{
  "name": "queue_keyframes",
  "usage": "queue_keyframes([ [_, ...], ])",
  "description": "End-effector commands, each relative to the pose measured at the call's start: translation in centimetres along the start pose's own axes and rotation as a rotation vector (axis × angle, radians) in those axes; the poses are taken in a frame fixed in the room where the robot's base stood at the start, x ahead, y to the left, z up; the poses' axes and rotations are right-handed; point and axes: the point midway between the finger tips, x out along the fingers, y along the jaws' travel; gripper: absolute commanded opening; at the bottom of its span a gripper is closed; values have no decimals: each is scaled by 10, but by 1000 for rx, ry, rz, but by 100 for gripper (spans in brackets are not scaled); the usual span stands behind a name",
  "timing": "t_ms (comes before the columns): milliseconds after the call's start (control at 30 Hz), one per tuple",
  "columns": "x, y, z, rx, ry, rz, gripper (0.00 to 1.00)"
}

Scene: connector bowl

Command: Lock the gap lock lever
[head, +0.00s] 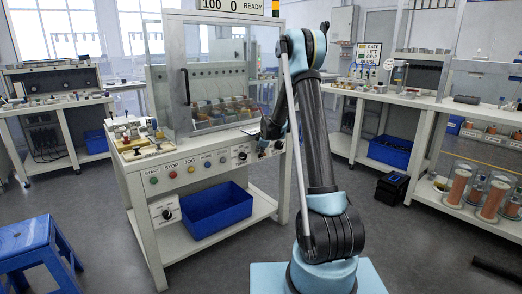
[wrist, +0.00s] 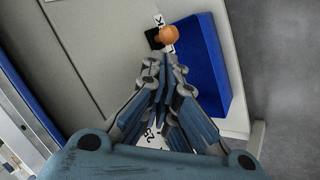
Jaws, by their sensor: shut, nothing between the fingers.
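In the wrist view an orange rounded knob (wrist: 170,35) on a black mount (wrist: 153,39) stands out from a pale panel. It looks like the lever's handle. A white label (wrist: 158,20) with a partly readable "K" is beside it. My gripper (wrist: 168,60) is shut and empty, its fingertips just below the knob in the picture. I cannot tell whether they touch it. In the head view my gripper (head: 266,143) is at the right end of the bench's front panel (head: 200,168). The lever cannot be made out there.
A blue bin (head: 215,208) sits on the bench's lower shelf; it also shows in the wrist view (wrist: 212,80). Buttons and knobs line the front panel left of my gripper. A clear guard (head: 215,85) stands above. A blue stool (head: 30,250) is at left.

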Motion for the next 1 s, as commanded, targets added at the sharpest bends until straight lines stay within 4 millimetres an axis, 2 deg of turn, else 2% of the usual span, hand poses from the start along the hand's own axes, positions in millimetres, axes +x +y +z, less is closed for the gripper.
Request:
queue_keyframes([
  [233,10,0,0,0,0,0,0],
  [1000,11,-6,-6,8,44,51,0],
])
